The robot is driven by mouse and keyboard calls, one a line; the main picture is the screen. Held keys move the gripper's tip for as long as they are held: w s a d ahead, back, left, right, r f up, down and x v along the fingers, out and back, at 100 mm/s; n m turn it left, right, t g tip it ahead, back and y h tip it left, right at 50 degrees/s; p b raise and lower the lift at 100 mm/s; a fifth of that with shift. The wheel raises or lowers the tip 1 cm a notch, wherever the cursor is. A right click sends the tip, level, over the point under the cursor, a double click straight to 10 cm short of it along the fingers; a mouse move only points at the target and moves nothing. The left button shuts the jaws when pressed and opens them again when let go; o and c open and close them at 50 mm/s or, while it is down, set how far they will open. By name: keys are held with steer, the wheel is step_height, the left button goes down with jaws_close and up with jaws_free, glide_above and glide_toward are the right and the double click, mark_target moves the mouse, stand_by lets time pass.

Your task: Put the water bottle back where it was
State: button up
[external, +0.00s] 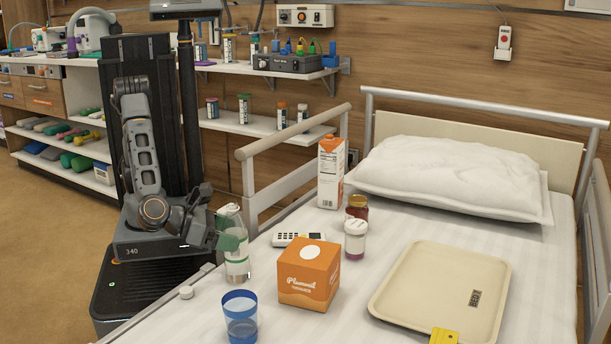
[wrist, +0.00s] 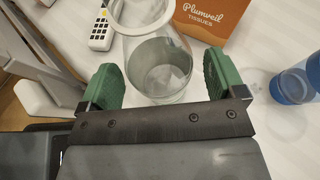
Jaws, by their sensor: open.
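In the wrist view the clear bottle (wrist: 158,48) lies between my two green fingers. My gripper (external: 230,241) is at the bottle's middle, and its fingertips partly hide it. In the wrist view my gripper (wrist: 160,82) is open, with one finger on each side of the bottle and a visible gap on the right. Whether the left finger touches it I cannot tell.
A carton (external: 331,172), two jars and a beige tray (external: 400,312) are farther right. A bed rail (external: 290,150) stands behind.

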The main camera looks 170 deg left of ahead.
steer(key=p+v, duration=0.4)
steer(key=v, duration=0.6)
steer(key=s+d+r+n+t+h, duration=0.2)
steer(key=s+d+r+n+h, duration=0.1)
steer(key=s+d+n+h, duration=1)
steer(key=s+d+n, duration=0.1)
steer(key=s+n, duration=0.2)
steer(key=n, duration=0.1)
steer(key=shift+d+n+t+h+b, duration=0.3)
steer(key=shift+d, duration=0.05)
